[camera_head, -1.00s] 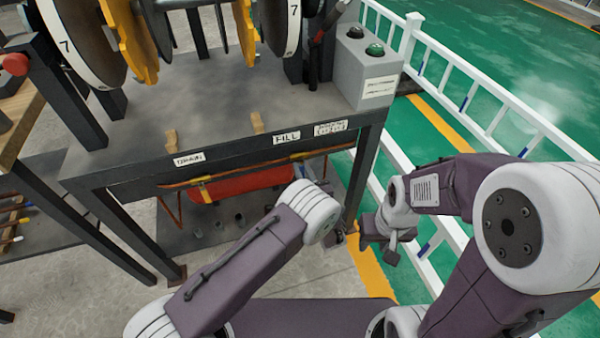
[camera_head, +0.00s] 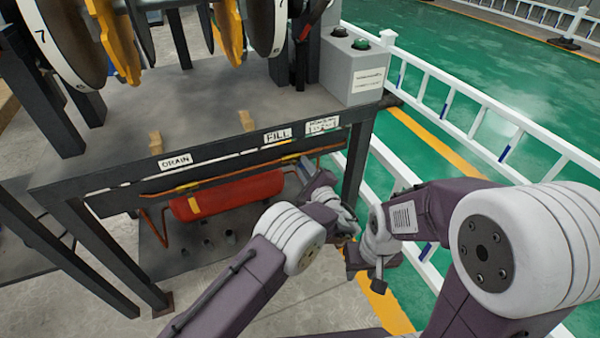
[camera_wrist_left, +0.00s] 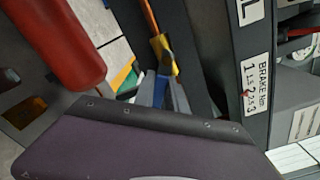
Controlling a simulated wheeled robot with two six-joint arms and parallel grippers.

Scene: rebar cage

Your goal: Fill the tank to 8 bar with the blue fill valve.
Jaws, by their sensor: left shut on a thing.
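The red tank (camera_head: 235,195) lies under the bench, and part of it shows at the upper left of the left wrist view (camera_wrist_left: 65,45). The FILL label (camera_head: 277,135) is on the bench's front edge, right of the DRAIN label (camera_head: 175,161). My left gripper (camera_wrist_left: 163,92) is shut on the blue fill valve's handle (camera_wrist_left: 160,88), below a copper pipe with a yellow part (camera_wrist_left: 163,55). In the head view my left wrist mostly hides this valve. My right gripper (camera_head: 371,268) hangs right of the bench leg; its jaws are unclear. No pressure reading is legible.
A grey button box (camera_head: 354,72) stands on the bench's right end. A BRAKE label (camera_wrist_left: 258,85) is on the bench edge. The dark bench leg (camera_head: 357,160) is close to my arms. A white railing (camera_head: 470,135) runs along the right.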

